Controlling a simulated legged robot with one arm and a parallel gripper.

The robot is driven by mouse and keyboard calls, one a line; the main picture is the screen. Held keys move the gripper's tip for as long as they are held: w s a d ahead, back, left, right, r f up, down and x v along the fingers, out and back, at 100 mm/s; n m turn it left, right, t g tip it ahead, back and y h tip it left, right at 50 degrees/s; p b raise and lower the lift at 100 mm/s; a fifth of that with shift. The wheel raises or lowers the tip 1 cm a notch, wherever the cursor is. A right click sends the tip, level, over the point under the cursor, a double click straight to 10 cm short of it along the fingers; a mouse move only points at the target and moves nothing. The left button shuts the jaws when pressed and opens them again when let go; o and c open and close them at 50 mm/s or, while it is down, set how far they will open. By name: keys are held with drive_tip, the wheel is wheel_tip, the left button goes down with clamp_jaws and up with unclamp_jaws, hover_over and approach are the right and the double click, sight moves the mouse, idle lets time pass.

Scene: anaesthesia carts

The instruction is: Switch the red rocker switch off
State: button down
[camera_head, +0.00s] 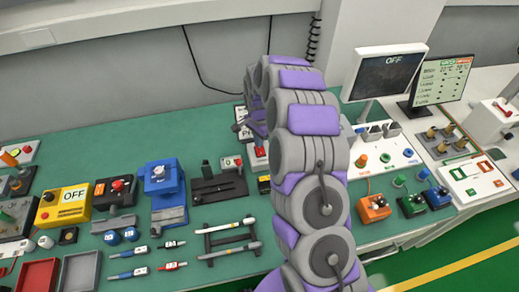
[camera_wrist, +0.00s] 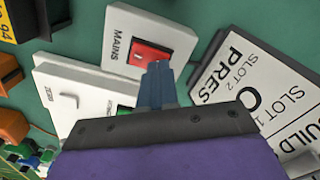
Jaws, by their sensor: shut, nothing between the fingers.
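The red rocker switch (camera_wrist: 148,54) sits on a white plate (camera_wrist: 180,38) marked MAINS in the wrist view. In the head view the red switch (camera_head: 260,152) shows small at the left edge of my arm. My gripper (camera_wrist: 158,68) is shut and empty, its blue-grey fingertips over the lower right part of the switch. I cannot tell whether the tips touch it. The fingers and the gripper body hide part of the switch and plate, so its rocker position is unclear.
A white panel (camera_wrist: 75,92) lies left of the switch plate, and a lettered sign board (camera_wrist: 238,82) lies close on the right. A monitor (camera_head: 388,75) showing OFF stands behind. A yellow box (camera_head: 63,207) and a blue device (camera_head: 163,182) stand left on the green table.

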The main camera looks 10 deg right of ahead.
drive_tip(key=shift+f, duration=0.6)
idle(0.3)
drive_tip(key=shift+r+p, duration=1.1)
drive_tip(key=shift+r, duration=2.35)
drive_tip(key=shift+r, duration=0.1)
